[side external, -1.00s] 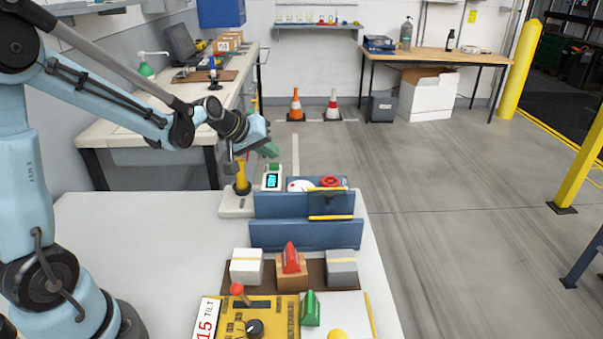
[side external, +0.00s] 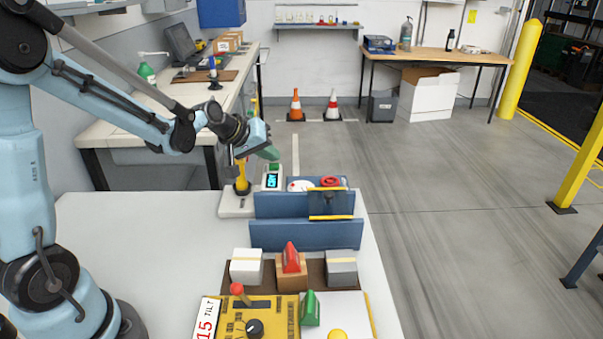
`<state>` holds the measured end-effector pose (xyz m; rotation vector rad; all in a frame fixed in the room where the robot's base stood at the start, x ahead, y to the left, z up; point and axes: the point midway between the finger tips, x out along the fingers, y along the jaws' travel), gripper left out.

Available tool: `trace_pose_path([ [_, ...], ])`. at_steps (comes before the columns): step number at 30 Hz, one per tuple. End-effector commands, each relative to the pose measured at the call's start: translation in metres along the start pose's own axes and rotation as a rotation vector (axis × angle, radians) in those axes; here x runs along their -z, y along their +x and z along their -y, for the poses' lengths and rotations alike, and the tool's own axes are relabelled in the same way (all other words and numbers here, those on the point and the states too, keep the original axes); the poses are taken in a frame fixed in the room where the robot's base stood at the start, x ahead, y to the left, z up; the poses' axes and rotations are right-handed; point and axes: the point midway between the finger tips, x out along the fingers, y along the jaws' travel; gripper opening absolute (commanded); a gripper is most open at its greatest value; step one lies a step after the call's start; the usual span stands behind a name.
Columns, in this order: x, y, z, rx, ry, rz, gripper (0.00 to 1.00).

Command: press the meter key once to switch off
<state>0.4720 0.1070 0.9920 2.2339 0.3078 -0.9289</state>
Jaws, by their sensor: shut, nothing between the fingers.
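The meter (side external: 272,182) is a small white upright unit with a lit cyan display on its face. Its characters are too small to read surely. A green key (side external: 274,167) sits at the top of the meter. My gripper (side external: 269,153) has green fingertips and is shut and empty. It points down and to the right, just above the green key in the picture. I cannot tell whether the tips touch the key; a small gap seems to show.
A yellow post (side external: 242,178) on a pale base stands left of the meter. Blue panels (side external: 305,235) stand in front, with a red round part (side external: 331,183) behind them. A yellow control box (side external: 258,318) and several blocks are nearer. The table's left part (side external: 150,230) is clear.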

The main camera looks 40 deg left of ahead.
Motion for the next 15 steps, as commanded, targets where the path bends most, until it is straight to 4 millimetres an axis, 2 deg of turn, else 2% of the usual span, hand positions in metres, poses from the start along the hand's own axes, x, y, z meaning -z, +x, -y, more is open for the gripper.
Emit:
trace_pose_path([
  [15,-0.0025,0.0038,0.0027,0.0,0.0,0.0,0.0],
])
